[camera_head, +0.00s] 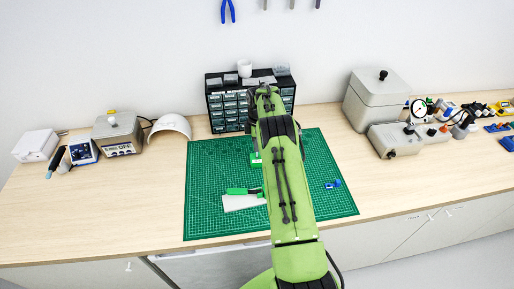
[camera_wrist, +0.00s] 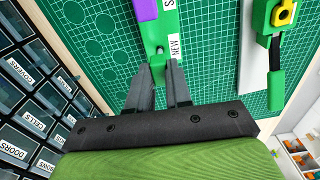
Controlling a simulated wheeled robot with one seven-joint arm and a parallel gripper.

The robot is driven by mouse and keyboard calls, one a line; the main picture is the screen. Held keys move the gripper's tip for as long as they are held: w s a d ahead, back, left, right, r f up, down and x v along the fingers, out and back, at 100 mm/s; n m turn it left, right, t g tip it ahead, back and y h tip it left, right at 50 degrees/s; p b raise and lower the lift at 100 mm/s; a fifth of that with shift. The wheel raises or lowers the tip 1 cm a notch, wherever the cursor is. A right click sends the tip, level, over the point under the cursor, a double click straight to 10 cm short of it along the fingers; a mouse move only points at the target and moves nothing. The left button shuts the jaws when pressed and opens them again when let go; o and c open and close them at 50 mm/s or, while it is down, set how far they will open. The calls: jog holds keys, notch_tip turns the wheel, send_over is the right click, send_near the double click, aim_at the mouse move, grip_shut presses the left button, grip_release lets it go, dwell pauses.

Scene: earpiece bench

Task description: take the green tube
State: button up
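A green piece with a white lettered label (camera_wrist: 160,38) lies on the cutting mat in the wrist view, with a purple part beside its upper end; I take it for the green tube, though its full shape is cut off. Part of it also shows beside my arm in the head view (camera_head: 255,158). My gripper (camera_wrist: 160,68) has its two dark fingers apart, with the near end of the green piece between or just beyond the tips. Whether they touch it cannot be told. In the head view my arm hides the gripper.
The green cutting mat (camera_head: 215,165) also holds a green-handled tool (camera_head: 243,191) by a white pad (camera_head: 240,204), and a small blue item (camera_head: 333,184). A dark drawer cabinet (camera_head: 228,110) stands behind. A grey box (camera_head: 378,98) and instruments stand right. The mat's left side is clear.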

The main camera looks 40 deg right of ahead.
grip_shut()
jog(key=shift+r, duration=0.1)
jog(key=shift+r+p, duration=2.8)
jog(key=shift+r, duration=1.25)
jog(key=shift+f, duration=0.1)
